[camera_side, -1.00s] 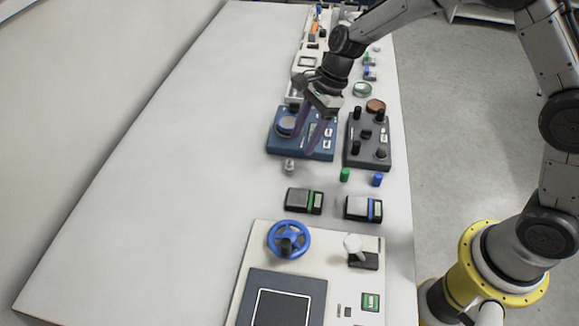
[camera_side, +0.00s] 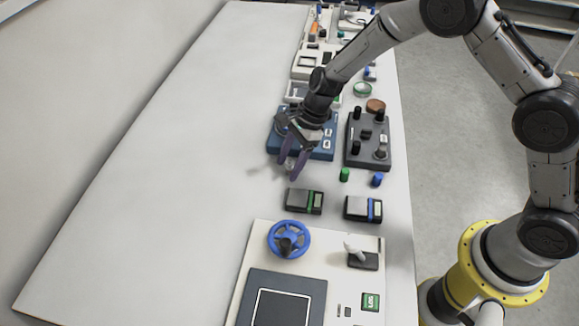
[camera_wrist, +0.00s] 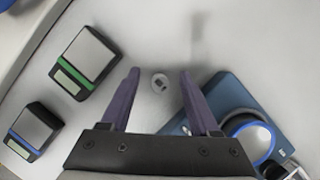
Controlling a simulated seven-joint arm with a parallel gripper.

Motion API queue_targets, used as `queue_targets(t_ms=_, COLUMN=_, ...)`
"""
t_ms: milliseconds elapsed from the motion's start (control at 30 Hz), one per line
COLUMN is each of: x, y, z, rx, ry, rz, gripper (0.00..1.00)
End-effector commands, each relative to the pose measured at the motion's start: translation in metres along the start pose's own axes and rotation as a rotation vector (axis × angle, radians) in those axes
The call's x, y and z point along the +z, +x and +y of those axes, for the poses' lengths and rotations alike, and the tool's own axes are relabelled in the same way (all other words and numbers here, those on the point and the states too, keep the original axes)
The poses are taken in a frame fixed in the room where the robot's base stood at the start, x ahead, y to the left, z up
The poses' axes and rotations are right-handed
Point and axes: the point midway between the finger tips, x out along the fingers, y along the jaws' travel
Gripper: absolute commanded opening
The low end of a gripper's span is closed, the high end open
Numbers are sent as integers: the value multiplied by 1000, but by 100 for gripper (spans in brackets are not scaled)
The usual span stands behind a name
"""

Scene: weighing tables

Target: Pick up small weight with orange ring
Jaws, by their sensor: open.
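A small pale metal weight (camera_wrist: 159,83) stands on the white table, between and just beyond my fingertips in the wrist view. The colour of its ring is too small to make out. In the side view the weight (camera_side: 290,165) is partly hidden by my fingers. My gripper (camera_side: 289,170) is open, with its two purple fingers pointing down around the weight's place. In the wrist view my gripper (camera_wrist: 159,72) shows an empty gap between the fingers, one on each side of the weight. I cannot tell the exact height of the fingertips.
A blue scale (camera_side: 318,148) with a round pan lies just behind. A grey box with black knobs (camera_side: 367,140) is to its right. Two small scales, green-striped (camera_side: 304,201) and blue-striped (camera_side: 363,208), lie in front. Green (camera_side: 344,174) and blue (camera_side: 377,179) pieces stand nearby. The table's left is clear.

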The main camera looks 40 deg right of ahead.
Motion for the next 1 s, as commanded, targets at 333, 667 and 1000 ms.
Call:
queue_targets(t_ms=333, x=0, y=0, z=0, rx=0, ry=1, rz=0, gripper=10)
queue_targets(t_ms=667, x=0, y=-1, z=0, rx=-1, ry=1, rz=0, gripper=0)
queue_targets(t_ms=1000, x=4, y=-10, z=-1, rx=-3, ry=0, rz=-1, gripper=0)
